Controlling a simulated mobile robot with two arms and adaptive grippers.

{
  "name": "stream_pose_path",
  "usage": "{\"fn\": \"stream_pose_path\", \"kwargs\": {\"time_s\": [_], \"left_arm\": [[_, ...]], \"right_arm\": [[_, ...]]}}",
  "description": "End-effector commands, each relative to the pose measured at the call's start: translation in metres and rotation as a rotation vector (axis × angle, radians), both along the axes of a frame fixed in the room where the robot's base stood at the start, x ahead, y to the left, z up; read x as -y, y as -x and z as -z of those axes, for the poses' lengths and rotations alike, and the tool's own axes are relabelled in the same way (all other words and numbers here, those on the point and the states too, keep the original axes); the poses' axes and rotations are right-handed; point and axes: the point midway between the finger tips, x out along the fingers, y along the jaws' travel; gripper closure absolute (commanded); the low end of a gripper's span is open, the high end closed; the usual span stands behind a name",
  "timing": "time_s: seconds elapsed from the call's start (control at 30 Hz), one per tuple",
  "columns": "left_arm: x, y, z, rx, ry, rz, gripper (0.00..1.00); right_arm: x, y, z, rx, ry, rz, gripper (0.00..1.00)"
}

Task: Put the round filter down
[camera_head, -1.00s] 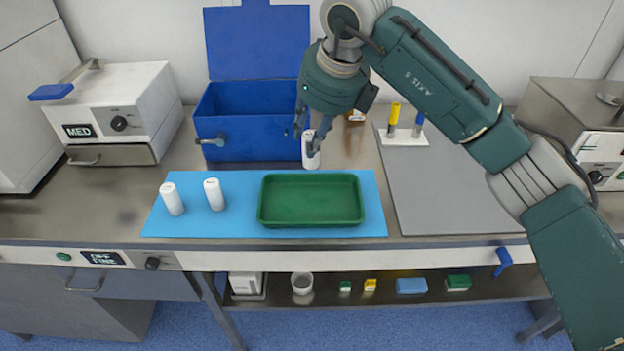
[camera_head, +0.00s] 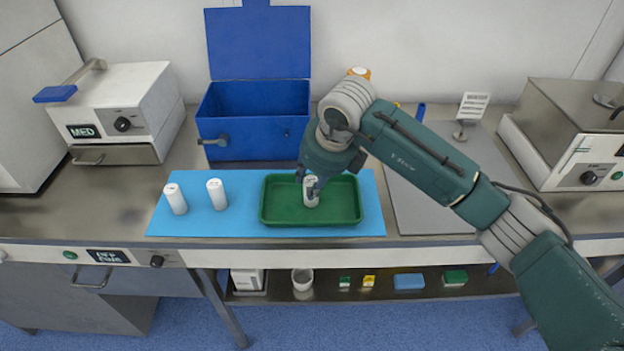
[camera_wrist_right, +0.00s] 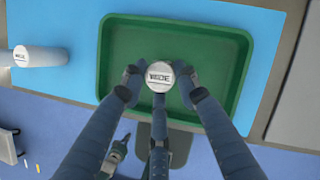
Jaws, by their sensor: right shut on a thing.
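My right gripper (camera_head: 311,188) is over the green tray (camera_head: 350,216), its fingers closed around a white round filter (camera_head: 311,199). The filter is an upright white cylinder with dark lettering on its top. In the right wrist view the filter (camera_wrist_right: 160,76) sits between the fingers of the right gripper (camera_wrist_right: 160,88), with the floor of the tray (camera_wrist_right: 215,60) behind it. I cannot tell whether its base touches the tray floor. My left gripper is not in view.
Two similar white cylinders (camera_head: 175,198) (camera_head: 217,194) stand on the blue mat (camera_head: 240,222), left of the tray. An open blue box (camera_head: 255,128) is behind the mat. A grey mat (camera_head: 430,215) lies at the right. The blue mat between cylinders and tray is clear.

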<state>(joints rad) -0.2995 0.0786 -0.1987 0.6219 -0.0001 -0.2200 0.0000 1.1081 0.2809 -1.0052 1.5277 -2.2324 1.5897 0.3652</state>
Motion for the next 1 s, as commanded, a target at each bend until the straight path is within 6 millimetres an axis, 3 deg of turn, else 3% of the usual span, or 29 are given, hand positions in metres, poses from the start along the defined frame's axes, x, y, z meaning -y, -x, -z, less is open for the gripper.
{"fn": "stream_pose_path", "kwargs": {"time_s": [0.13,0.17,0.23,0.67,1.0], "left_arm": [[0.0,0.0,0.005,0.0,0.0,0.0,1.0],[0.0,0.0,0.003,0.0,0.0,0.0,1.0],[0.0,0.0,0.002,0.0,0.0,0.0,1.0],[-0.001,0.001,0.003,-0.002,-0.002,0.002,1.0],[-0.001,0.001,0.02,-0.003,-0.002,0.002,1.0]], "right_arm": [[0.0,0.0,0.004,0.0,0.0,0.0,0.96],[0.0,0.0,0.002,0.0,0.0,0.0,0.64],[0.0,0.0,0.002,0.0,0.0,0.0,0.51],[0.001,0.002,-0.008,0.002,-0.001,0.0,0.51],[0.015,0.024,-0.072,0.004,-0.002,0.0,0.51]]}}
